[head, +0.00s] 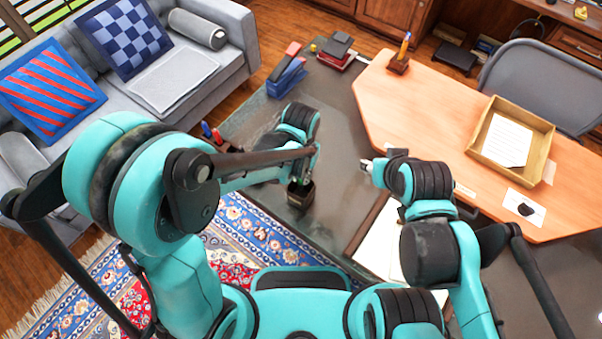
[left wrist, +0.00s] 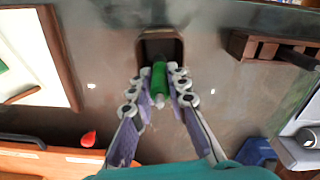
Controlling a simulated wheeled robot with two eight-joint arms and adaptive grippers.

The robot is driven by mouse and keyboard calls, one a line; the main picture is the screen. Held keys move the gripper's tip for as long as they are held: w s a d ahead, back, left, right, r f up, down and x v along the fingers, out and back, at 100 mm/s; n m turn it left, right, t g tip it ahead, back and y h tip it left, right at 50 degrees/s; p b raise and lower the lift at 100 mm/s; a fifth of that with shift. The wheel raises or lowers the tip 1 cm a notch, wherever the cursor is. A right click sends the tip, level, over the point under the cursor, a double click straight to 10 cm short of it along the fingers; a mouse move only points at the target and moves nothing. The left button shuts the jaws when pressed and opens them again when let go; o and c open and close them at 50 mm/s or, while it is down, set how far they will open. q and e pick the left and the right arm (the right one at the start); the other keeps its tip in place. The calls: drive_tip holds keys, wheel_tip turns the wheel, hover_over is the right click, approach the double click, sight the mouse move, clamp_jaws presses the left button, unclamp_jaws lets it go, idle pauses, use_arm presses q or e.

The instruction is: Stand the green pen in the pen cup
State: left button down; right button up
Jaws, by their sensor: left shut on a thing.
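The dark brown square pen cup (head: 299,198) stands on the grey desk, just below my left gripper (head: 304,172). In the left wrist view the cup (left wrist: 148,38) opens toward the camera at the top middle. The green pen (left wrist: 159,78) is between the fingers of my left gripper (left wrist: 159,88), which are shut on it. The pen's far end lies at the cup's mouth; I cannot tell how deep it reaches. In the head view the left arm hides most of the pen. My right gripper (head: 370,166) hangs over the desk, apart from the cup; its fingers are too small to read.
A holder with blue and red pens (head: 212,134) stands left of my left arm. Blue and red items (head: 287,78) lie at the back. A wooden tray with paper (head: 547,135) sits on the orange-topped desk (head: 430,125). An open notebook (head: 384,245) lies right of the cup.

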use_arm(q)
drive_tip(key=c, duration=1.4)
unclamp_jaws()
wheel_tip(320, 180, up, 12)
drive_tip(key=shift+r, duration=0.1)
drive_tip(key=s+a+n+t+b, duration=0.2)
drive_tip(key=a+t, duration=0.1)
drive_tip(key=a, duration=0.6)
drive_tip(key=s+a+f+n+t+b, duration=0.1)
drive_tip(key=s+a+n+t+b, duration=0.1)
drive_tip(key=a, duration=0.6)
drive_tip(key=shift+s+a+f+t, duration=0.15)
drive_tip(key=shift+s+a+t, duration=0.35)
drive_tip(key=shift+t, duration=0.6)
